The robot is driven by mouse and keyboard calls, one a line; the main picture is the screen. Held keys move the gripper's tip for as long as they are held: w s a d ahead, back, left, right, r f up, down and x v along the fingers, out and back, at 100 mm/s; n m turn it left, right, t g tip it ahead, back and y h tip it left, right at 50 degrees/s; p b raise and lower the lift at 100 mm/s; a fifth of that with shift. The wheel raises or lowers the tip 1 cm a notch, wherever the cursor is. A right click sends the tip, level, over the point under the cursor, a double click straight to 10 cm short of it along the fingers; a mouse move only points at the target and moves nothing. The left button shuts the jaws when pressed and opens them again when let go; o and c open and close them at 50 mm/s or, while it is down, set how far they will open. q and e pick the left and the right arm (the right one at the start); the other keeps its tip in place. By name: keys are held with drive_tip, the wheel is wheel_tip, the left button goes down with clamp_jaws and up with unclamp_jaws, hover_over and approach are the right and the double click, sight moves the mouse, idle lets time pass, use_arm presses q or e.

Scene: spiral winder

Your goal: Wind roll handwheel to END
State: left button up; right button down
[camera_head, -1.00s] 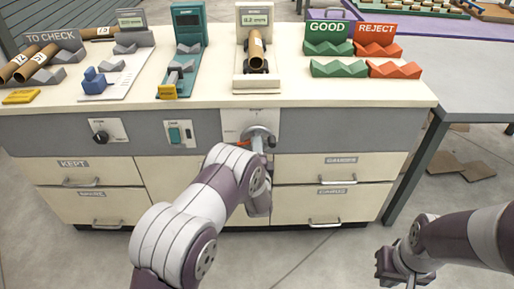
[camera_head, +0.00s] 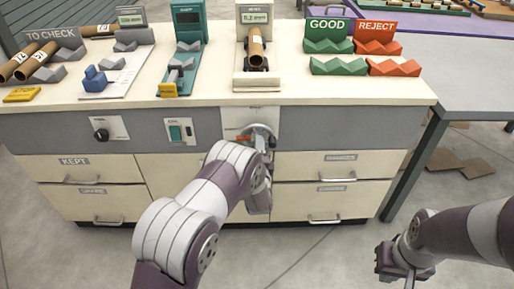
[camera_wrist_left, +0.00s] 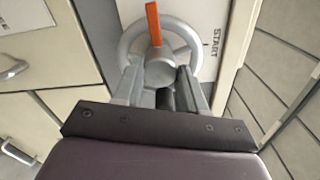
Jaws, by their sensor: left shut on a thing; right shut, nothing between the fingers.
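The grey roll handwheel (camera_head: 272,130) is on a white plate on the bench front; it also shows in the left wrist view (camera_wrist_left: 192,38). An orange pointer (camera_wrist_left: 153,24) stands at its hub, and the word START (camera_wrist_left: 217,43) is on the plate to the right in that view. My left gripper (camera_wrist_left: 159,84) is shut on the handwheel's knob, fingers on either side of it; my arm partly hides it in the head view. A cardboard tube (camera_head: 257,48) rests on the roller stand above. My right gripper (camera_head: 402,265) is shut and empty, low at the right.
Green GOOD (camera_head: 329,46) and red REJECT (camera_head: 377,46) racks stand on the bench right. The TO CHECK rack (camera_head: 52,33) with tubes is at the left. A black knob (camera_head: 101,134) and a switch (camera_head: 176,133) are on the bench front, above drawers.

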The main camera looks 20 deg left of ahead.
use_arm(q)
drive_tip(key=o, duration=1.1)
drive_tip(key=shift+c, duration=0.2)
drive_tip(key=p+v, duration=0.2)
drive_tip(key=v, duration=1)
drive_tip(key=shift+s, duration=0.4)
drive_tip(key=shift+d, duration=0.1)
